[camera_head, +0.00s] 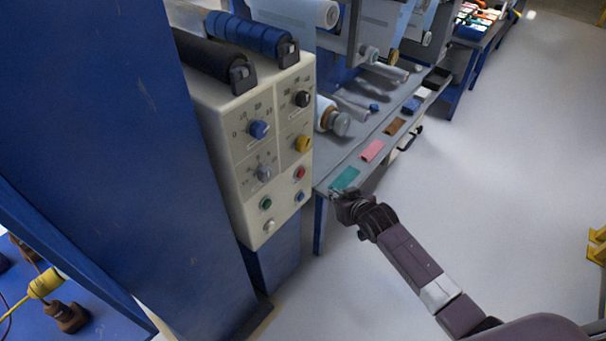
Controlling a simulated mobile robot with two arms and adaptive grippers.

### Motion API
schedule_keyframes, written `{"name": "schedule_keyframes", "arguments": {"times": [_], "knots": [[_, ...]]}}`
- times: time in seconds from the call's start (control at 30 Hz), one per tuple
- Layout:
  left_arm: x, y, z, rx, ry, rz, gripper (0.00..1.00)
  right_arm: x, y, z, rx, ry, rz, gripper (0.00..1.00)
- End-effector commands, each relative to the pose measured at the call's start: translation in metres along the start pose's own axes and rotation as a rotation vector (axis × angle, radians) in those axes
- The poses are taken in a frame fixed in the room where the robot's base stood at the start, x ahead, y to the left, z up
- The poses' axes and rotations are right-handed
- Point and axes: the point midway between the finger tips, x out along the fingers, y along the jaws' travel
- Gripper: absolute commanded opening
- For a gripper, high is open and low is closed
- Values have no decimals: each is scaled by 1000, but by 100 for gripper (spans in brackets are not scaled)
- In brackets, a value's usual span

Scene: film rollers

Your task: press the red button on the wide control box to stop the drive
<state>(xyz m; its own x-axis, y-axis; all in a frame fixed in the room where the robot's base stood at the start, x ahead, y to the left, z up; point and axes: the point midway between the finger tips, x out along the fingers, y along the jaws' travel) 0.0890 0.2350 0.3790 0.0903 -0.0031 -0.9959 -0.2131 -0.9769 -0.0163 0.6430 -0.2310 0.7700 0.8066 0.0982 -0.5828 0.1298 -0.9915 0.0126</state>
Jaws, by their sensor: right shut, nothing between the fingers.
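The wide control box (233,185) is cream coloured and stands left of centre, with knobs and buttons on its front panel. The red button (300,172) sits on the right half of the panel, below the yellow knob (303,143). A green button (266,203), a blue button (299,196) and a white button (268,226) are lower down. My right gripper (338,201) is shut and empty. It appears to the right of the panel and lower than the red button, in front of the grey table's near corner, apart from the button in the picture. My left gripper is not in view.
A grey table (335,172) with coloured cards and film rolls runs back behind the box. A blue roller (250,33) and a black roller (207,54) lie atop the box. A tall blue panel (95,130) fills the left. The floor (510,170) at right is mostly clear.

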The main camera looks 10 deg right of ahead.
Motion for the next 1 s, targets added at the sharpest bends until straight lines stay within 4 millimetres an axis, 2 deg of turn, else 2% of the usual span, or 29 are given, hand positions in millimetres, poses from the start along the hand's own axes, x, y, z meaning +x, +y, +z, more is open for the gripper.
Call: {"name": "schedule_keyframes", "arguments": {"times": [0.17,0.5,0.73,1.0], "knots": [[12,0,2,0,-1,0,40,12,-8,-5,2,3,-2,0],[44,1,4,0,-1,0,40,46,-33,-29,1,4,-2,0],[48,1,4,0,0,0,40,58,-42,-41,1,0,0,0],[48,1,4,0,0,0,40,61,-44,-44,0,0,0,0]]}}
